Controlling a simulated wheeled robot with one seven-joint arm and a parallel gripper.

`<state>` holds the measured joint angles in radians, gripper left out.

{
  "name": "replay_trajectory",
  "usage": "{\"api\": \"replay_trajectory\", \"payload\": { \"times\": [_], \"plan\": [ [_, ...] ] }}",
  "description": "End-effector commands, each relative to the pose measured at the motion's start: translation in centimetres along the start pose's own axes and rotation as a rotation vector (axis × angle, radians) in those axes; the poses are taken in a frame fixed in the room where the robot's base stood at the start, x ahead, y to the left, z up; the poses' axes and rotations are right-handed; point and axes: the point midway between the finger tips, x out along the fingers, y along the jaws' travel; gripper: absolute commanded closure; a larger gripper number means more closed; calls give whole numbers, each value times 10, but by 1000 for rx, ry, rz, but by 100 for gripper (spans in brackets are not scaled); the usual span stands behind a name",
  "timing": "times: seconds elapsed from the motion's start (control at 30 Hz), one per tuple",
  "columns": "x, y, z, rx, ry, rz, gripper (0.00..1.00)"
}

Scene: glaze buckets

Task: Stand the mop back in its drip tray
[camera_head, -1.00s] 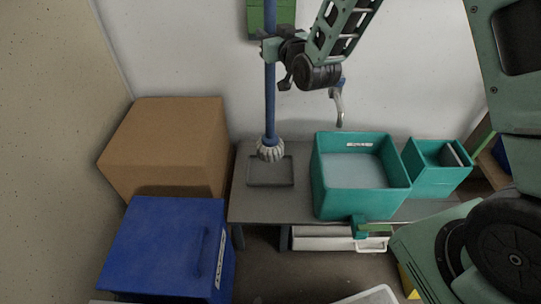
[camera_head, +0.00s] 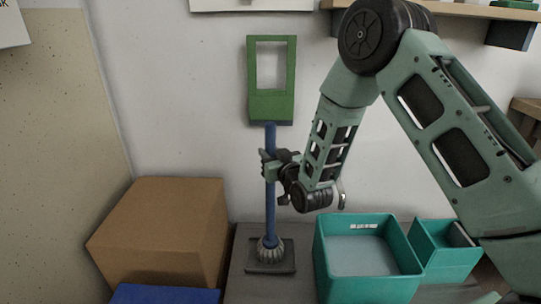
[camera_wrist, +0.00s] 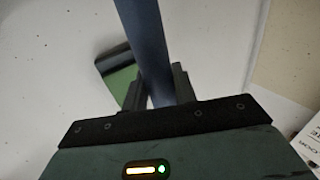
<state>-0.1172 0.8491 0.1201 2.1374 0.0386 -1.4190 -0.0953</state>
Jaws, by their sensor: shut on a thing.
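The mop has a blue handle (camera_head: 270,205) and a grey stringy head (camera_head: 269,248). It stands upright at the back of the table, with its head over the dark drip tray (camera_head: 285,268). The head looks to be within the tray's outline; I cannot tell whether it touches the tray floor. My gripper (camera_head: 270,170) is shut on the handle at mid-height. In the wrist view the handle (camera_wrist: 148,45) passes between the dark fingers of my gripper (camera_wrist: 160,90).
A teal bin (camera_head: 368,275) stands right of the tray, with a smaller teal bin (camera_head: 445,262) beyond. A cardboard box (camera_head: 155,235) and a blue box (camera_head: 165,295) are at left. A green frame (camera_head: 271,107) hangs on the wall behind the handle.

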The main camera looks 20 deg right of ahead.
Motion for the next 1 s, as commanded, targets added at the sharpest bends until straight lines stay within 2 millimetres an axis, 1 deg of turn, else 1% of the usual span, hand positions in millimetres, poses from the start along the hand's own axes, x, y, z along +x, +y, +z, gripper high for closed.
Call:
{"api": "replay_trajectory", "payload": {
  "times": [0.17,0.33,0.37,0.4,0.43,0.67,0.8,0.87,0.97,1.0],
  "plan": [
    [1,0,-2,0,5,0,100],
    [0,0,2,0,4,0,100],
    [0,0,2,0,2,0,67],
    [0,0,2,0,1,0,56],
    [0,0,2,0,1,0,51],
    [0,0,2,0,1,0,51],
    [0,0,-4,0,1,0,51],
    [-7,0,-1,0,-2,0,51],
    [-24,0,-1,0,-2,0,51],
    [-33,0,-1,0,-3,0,51]
  ]
}}
